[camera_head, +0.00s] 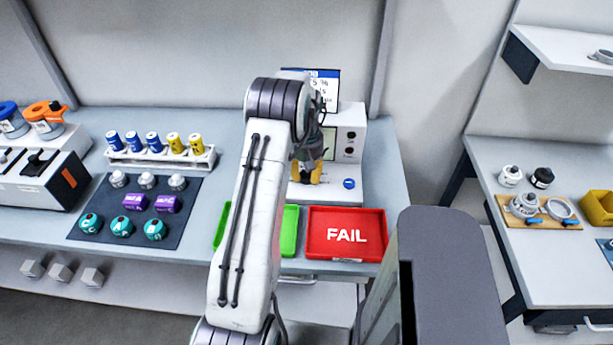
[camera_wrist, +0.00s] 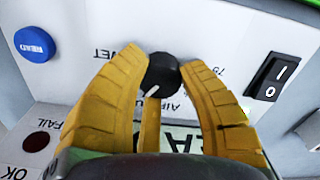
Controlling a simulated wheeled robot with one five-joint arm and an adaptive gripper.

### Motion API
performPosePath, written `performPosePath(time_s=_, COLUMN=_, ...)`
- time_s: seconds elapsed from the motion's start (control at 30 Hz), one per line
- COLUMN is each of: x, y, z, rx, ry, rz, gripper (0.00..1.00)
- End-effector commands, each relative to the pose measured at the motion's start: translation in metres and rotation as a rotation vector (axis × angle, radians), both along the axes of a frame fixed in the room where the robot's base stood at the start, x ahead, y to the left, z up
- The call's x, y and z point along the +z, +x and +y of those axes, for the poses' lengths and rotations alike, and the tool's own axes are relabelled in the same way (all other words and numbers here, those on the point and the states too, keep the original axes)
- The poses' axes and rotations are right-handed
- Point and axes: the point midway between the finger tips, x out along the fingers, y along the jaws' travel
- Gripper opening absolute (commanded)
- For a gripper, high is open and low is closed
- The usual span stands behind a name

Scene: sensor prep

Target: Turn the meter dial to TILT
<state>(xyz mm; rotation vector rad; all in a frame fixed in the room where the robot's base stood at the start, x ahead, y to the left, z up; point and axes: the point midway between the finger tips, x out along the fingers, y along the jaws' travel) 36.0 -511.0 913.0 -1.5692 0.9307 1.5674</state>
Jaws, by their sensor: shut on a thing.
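The meter (camera_head: 345,120) is a white box at the back of the bench, partly hidden by my arm. Its black round dial (camera_wrist: 163,76) shows in the wrist view, with a white pointer mark toward its lower left. My gripper (camera_head: 305,172) has yellow fingers, which are shut on the dial from both sides in the wrist view. The label WET is left of the dial and AIR is below it. A label right of the dial is mostly covered by a finger and cannot be read.
On the meter are a blue button (camera_wrist: 34,44) and a black rocker switch (camera_wrist: 270,80). A red FAIL tray (camera_head: 346,252) and a green tray (camera_head: 290,238) lie in front of it. A dark mat (camera_head: 100,205) with sensors and a vial rack (camera_head: 165,160) stand left.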

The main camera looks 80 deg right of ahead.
Motion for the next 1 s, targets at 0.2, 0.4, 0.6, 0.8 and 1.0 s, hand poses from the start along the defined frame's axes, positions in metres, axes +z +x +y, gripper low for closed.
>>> performPosePath(time_s=0.2, x=-0.0039, y=0.0000, z=0.0006, rx=-0.173, ry=0.002, rz=0.000, gripper=0.04)
performPosePath(time_s=0.4, x=-0.0034, y=0.0001, z=0.0011, rx=-0.312, ry=0.004, rz=0.000, gripper=0.04)
performPosePath(time_s=0.6, x=-0.0033, y=0.0001, z=0.0013, rx=-0.408, ry=0.005, rz=0.000, gripper=0.04)
performPosePath(time_s=0.8, x=-0.0031, y=0.0001, z=0.0015, rx=-0.460, ry=0.006, rz=0.000, gripper=0.04)
performPosePath(time_s=1.0, x=-0.0031, y=0.0000, z=0.0018, rx=-0.475, ry=0.007, rz=0.001, gripper=0.04)
